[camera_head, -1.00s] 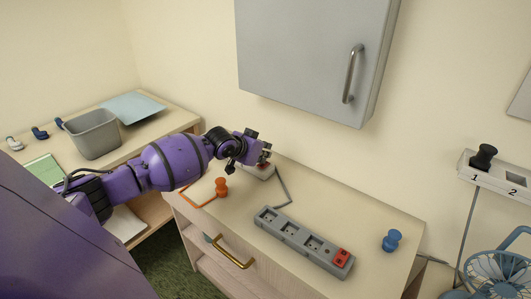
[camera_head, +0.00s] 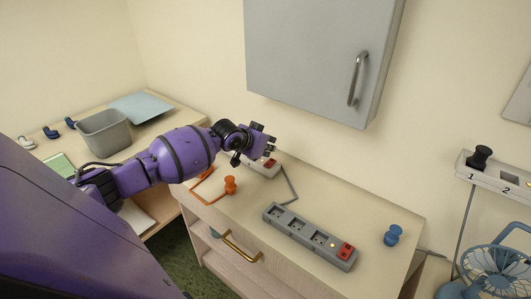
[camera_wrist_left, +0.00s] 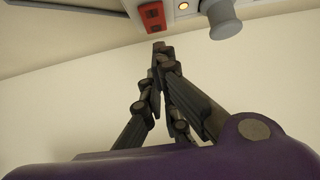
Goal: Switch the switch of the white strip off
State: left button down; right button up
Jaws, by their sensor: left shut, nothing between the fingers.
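The white strip (camera_head: 262,171) lies near the back edge of the low cabinet, partly hidden behind my left gripper (camera_head: 270,146). Its red switch (camera_head: 270,163) shows just below the fingers. In the left wrist view my left gripper (camera_wrist_left: 160,48) is shut and empty. Its tips sit just below a red two-part switch (camera_wrist_left: 152,15) in the picture, with a lit lamp (camera_wrist_left: 183,6) and a grey plug (camera_wrist_left: 220,18) to the right. I cannot tell whether the tips touch the switch. My right gripper is not in view.
A grey strip (camera_head: 290,226) with a red switch and lit lamp lies in front. An orange plug (camera_head: 230,185) and a blue plug (camera_head: 393,236) stand on the cabinet top (camera_head: 350,205). A grey wall cabinet (camera_head: 310,60) hangs above. A fan (camera_head: 494,275) stands right.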

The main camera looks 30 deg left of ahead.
pick_arm(q)
jog(key=v, duration=1)
jog(key=shift+r, duration=0.3)
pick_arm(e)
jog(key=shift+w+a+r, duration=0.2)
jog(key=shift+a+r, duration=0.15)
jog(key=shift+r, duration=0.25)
pick_arm(q)
jog(key=shift+a, duration=0.1)
